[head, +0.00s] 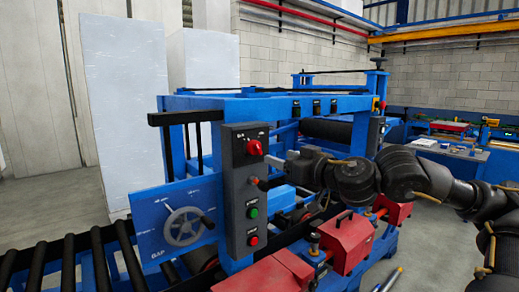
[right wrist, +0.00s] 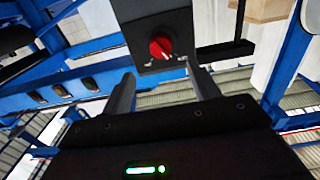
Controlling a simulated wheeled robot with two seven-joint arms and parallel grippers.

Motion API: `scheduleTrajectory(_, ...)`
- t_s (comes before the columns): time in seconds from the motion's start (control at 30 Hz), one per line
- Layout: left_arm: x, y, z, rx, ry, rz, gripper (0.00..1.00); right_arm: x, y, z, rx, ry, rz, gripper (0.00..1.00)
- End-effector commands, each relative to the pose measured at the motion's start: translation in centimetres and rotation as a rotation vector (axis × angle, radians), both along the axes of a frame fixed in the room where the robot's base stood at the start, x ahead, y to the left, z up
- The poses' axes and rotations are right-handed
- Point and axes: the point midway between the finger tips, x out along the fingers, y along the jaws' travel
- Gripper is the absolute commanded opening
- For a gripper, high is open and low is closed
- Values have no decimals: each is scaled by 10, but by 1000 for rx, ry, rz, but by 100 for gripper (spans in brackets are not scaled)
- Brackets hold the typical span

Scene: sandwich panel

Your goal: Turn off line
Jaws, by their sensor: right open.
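A dark grey control box (head: 238,190) stands upright on the front of the blue machine. It has a red rotary knob (head: 254,148) at the top, a green button (head: 252,212) below and a red button (head: 253,240) at the bottom. My right gripper (head: 269,172) is close to the box's right side, a little below the red knob. In the right wrist view, my right gripper (right wrist: 161,73) is open and empty. The red knob (right wrist: 160,47) shows beyond the gap between its fingers, apparently untouched. My left gripper is not in view.
A blue plate with a grey handwheel (head: 184,226) is left of the box. Black rollers (head: 68,262) run at lower left. Red blocks (head: 346,240) sit below my right arm. The blue frame's top beam (head: 270,104) passes behind the box. White panels (head: 130,105) stand behind.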

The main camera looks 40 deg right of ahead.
Motion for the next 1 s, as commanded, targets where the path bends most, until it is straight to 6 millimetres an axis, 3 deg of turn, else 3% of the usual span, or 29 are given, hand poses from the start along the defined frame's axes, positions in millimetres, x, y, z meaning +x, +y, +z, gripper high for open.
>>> scheduleTrajectory(0.2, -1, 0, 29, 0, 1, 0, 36, 25, 1, 5, 10, 1, 3, 60)
scheduleTrajectory(0.6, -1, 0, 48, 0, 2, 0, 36, 86, -1, 2, 5, 1, 0, 60)
scheduleTrajectory(1.0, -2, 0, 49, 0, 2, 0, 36, 101, -1, 0, 0, 1, 0, 60)
